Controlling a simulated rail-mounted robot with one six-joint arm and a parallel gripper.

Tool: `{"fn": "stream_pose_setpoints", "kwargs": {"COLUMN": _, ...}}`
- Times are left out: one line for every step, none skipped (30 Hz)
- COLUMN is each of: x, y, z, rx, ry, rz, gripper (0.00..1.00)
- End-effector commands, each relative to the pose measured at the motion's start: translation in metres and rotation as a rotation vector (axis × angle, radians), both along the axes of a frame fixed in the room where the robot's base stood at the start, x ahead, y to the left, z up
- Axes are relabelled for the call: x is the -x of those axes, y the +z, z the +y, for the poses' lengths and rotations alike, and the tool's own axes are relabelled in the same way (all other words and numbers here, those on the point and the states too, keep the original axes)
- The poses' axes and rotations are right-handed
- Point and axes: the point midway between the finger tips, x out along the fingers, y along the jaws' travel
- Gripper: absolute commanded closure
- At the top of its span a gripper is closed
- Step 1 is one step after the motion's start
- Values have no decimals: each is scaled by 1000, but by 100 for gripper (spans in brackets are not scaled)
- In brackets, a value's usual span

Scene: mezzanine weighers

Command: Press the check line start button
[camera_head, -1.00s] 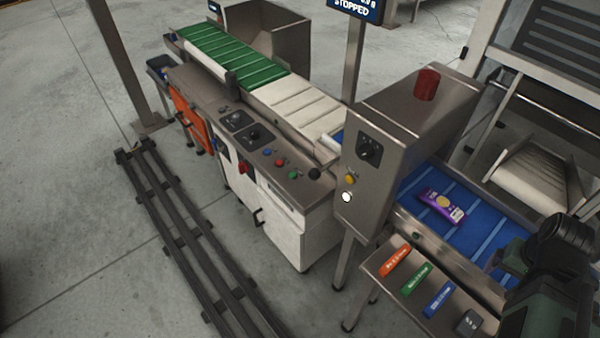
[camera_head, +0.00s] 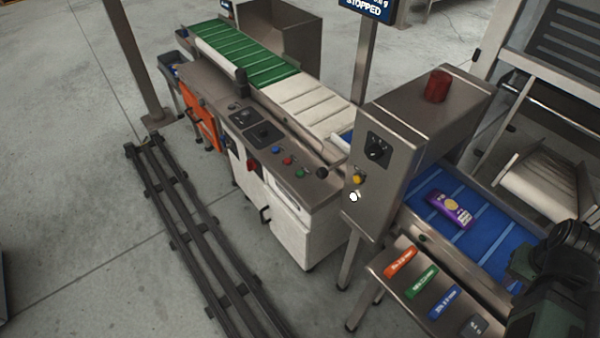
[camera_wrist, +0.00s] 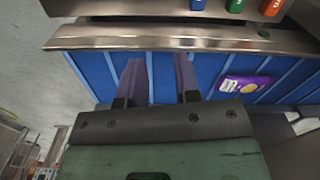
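A cabinet with a control panel (camera_head: 275,150) stands in the middle of the head view. Blue (camera_head: 276,150), red (camera_head: 288,160) and green (camera_head: 300,173) buttons and a black knob (camera_head: 322,172) sit along its top. A steel housing (camera_head: 400,150) to its right carries a dark switch, a yellow button (camera_head: 358,179) and a white button (camera_head: 354,197). No readable label shows which one is check line start. In the wrist view my gripper (camera_wrist: 160,78) is open and empty, its two fingers apart over the blue belt. In the head view only my arm shows, at lower right.
A purple packet (camera_head: 447,208) lies on the blue belt (camera_head: 480,238). Orange, green and blue labelled bars lie on a steel shelf (camera_head: 378,268) in front. A red lamp (camera_head: 437,86) tops the housing. A screen (camera_head: 368,7) reads STOPPED. Dark floor rails (camera_head: 200,240) run at left.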

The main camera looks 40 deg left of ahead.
Motion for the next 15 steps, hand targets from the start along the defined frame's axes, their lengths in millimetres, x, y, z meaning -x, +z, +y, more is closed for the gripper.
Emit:
{"fn": "stream_pose_setpoints", "kwargs": {"x": 0, "y": 0, "z": 0, "rx": 0, "ry": 0, "rz": 0, "gripper": 78}}
{"fn": "stream_pose_setpoints", "kwargs": {"x": 0, "y": 0, "z": 0, "rx": 0, "ry": 0, "rz": 0, "gripper": 82}}
{"fn": "stream_pose_setpoints", "kwargs": {"x": 0, "y": 0, "z": 0, "rx": 0, "ry": 0, "rz": 0, "gripper": 88}}
{"fn": "stream_pose_setpoints", "kwargs": {"x": 0, "y": 0, "z": 0, "rx": 0, "ry": 0, "rz": 0, "gripper": 93}}
{"fn": "stream_pose_setpoints", "kwargs": {"x": 0, "y": 0, "z": 0, "rx": 0, "ry": 0, "rz": 0, "gripper": 97}}
{"fn": "stream_pose_setpoints", "kwargs": {"x": 0, "y": 0, "z": 0, "rx": 0, "ry": 0, "rz": 0, "gripper": 100}}
{"fn": "stream_pose_setpoints", "kwargs": {"x": 0, "y": 0, "z": 0, "rx": 0, "ry": 0, "rz": 0, "gripper": 100}}
{"fn": "stream_pose_setpoints", "kwargs": {"x": 0, "y": 0, "z": 0, "rx": 0, "ry": 0, "rz": 0, "gripper": 100}}
{"fn": "stream_pose_setpoints", "kwargs": {"x": 0, "y": 0, "z": 0, "rx": 0, "ry": 0, "rz": 0, "gripper": 100}}
{"fn": "stream_pose_setpoints", "kwargs": {"x": 0, "y": 0, "z": 0, "rx": 0, "ry": 0, "rz": 0, "gripper": 100}}
{"fn": "stream_pose_setpoints", "kwargs": {"x": 0, "y": 0, "z": 0, "rx": 0, "ry": 0, "rz": 0, "gripper": 100}}
{"fn": "stream_pose_setpoints", "kwargs": {"x": 0, "y": 0, "z": 0, "rx": 0, "ry": 0, "rz": 0, "gripper": 100}}
{"fn": "stream_pose_setpoints", "kwargs": {"x": 0, "y": 0, "z": 0, "rx": 0, "ry": 0, "rz": 0, "gripper": 100}}
{"fn": "stream_pose_setpoints", "kwargs": {"x": 0, "y": 0, "z": 0, "rx": 0, "ry": 0, "rz": 0, "gripper": 100}}
{"fn": "stream_pose_setpoints", "kwargs": {"x": 0, "y": 0, "z": 0, "rx": 0, "ry": 0, "rz": 0, "gripper": 100}}
